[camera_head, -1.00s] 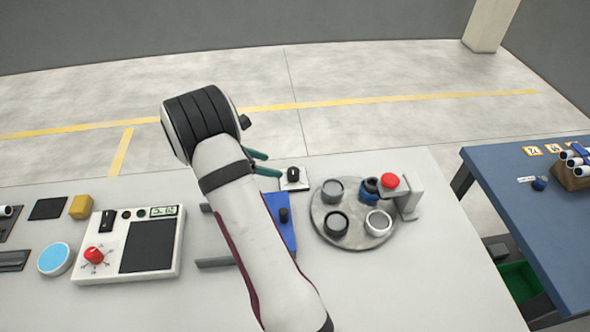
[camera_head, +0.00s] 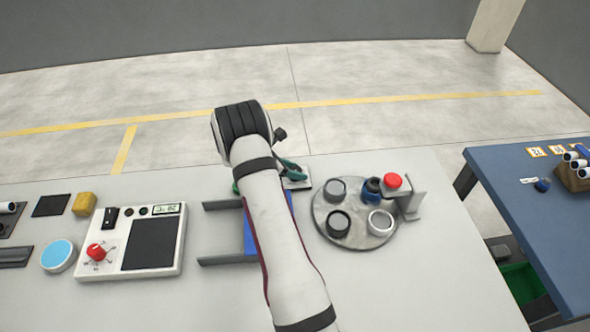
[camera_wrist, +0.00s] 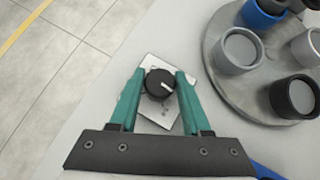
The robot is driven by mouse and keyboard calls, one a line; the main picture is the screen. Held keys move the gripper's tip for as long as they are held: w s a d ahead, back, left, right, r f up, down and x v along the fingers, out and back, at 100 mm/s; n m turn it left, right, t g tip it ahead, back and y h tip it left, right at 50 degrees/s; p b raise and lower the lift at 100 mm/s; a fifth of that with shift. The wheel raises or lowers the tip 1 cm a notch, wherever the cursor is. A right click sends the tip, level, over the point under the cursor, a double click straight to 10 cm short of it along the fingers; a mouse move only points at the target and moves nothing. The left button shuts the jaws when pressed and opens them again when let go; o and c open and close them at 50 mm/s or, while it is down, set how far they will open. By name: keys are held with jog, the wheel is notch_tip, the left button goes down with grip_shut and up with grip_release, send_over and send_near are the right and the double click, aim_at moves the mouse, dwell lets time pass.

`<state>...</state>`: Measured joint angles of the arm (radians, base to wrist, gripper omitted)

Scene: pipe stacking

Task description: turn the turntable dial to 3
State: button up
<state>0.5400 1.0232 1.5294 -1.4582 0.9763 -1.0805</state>
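The turntable dial (camera_wrist: 159,83) is a black round knob with a white pointer mark on a small pale plate (camera_wrist: 158,117). In the wrist view it sits between the two green fingers of my gripper (camera_wrist: 158,77), with a small gap visible on each side. The pointer points right and slightly down in that view; the numbers on the plate are not readable. In the head view my gripper (camera_head: 285,170) is over the plate (camera_head: 297,183), and my arm hides most of the dial. The round grey turntable (camera_head: 355,243) stands just right, carrying several cups.
A red button (camera_head: 393,181) on a grey bracket (camera_head: 412,198) overhangs the turntable's right side. A blue block (camera_head: 250,240) between rails lies below my arm. A white control panel (camera_head: 176,259) with a red knob (camera_head: 96,252) is at left.

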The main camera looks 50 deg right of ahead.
grip_shut()
jog(key=shift+m, duration=0.3)
jog(key=m+g+y, duration=0.1)
jog(key=m+g, duration=0.1)
jog(key=m, duration=0.1)
jog(key=shift+w+g+y, duration=0.1)
jog(key=shift+g+y, duration=0.2)
jog(key=shift+m+g+y, duration=0.8)
jog(key=shift+m+y, duration=0.1)
jog(key=shift+m, duration=0.8)
jog(key=o, duration=0.5)
grip_release()
jog(key=shift+v, duration=3.75)
jog(key=shift+d, duration=0.1)
